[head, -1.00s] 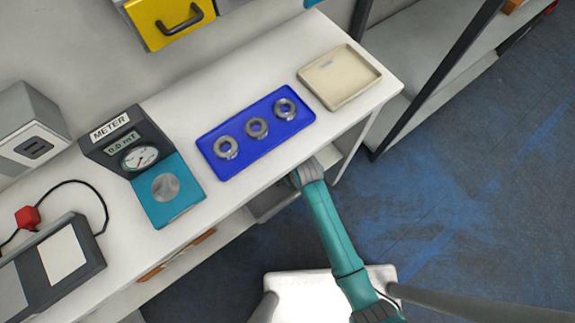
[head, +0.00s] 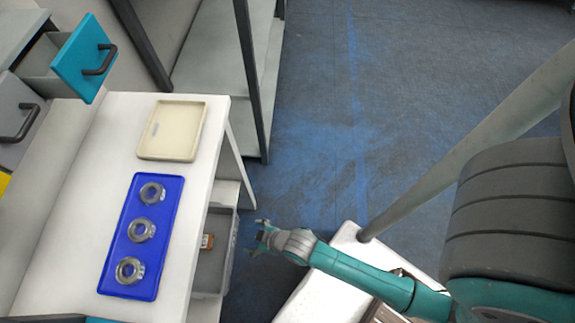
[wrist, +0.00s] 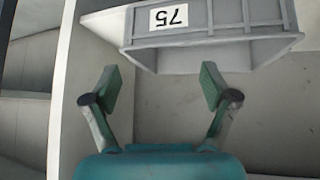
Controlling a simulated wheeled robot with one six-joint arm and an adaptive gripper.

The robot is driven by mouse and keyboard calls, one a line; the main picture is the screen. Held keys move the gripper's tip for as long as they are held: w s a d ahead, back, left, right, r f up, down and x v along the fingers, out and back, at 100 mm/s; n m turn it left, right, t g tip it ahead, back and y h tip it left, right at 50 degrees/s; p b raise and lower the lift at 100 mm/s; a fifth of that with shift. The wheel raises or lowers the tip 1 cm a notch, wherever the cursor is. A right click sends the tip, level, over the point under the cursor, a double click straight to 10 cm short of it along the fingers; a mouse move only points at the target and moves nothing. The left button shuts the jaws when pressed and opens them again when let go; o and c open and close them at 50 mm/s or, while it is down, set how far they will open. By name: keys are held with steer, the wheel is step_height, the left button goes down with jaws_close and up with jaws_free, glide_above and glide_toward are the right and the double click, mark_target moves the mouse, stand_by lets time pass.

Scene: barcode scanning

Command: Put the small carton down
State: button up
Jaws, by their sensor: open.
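A small brown carton (head: 207,242) lies in a grey bin (head: 228,262) under the table's right edge, partly hidden by the table top. My gripper (head: 257,236) is open and empty, just right of the bin and apart from it. In the wrist view my gripper (wrist: 157,88) has its two fingers spread wide with nothing between them. Beyond them is a grey bin (wrist: 200,50) with a label reading 75, seen upside down. The carton does not show in the wrist view.
The white table (head: 75,210) holds a blue tray (head: 112,268) with three metal rings and an empty cream tray (head: 172,131). A teal drawer (head: 84,59) stands open at upper left. A dark shelf post (head: 246,75) rises behind the table. The floor (head: 380,110) to the right is clear.

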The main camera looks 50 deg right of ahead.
steer(key=s+d+r+m+t, duration=0.1)
steer(key=s+d+r+t, duration=0.1)
steer(key=s+r, duration=0.4)
steer(key=s+d+r+m+t+h, duration=0.1)
steer(key=s+r, duration=0.5)
steer(key=r, duration=0.7)
steer(key=s+d+r+m+t+h, duration=0.1)
steer(key=s+d+r+t, duration=0.3)
steer(key=r, duration=0.5)
steer(key=shift+s+d+r+m, duration=0.2)
steer(key=shift+s+m, duration=0.3)
steer(key=shift+s, duration=0.7)
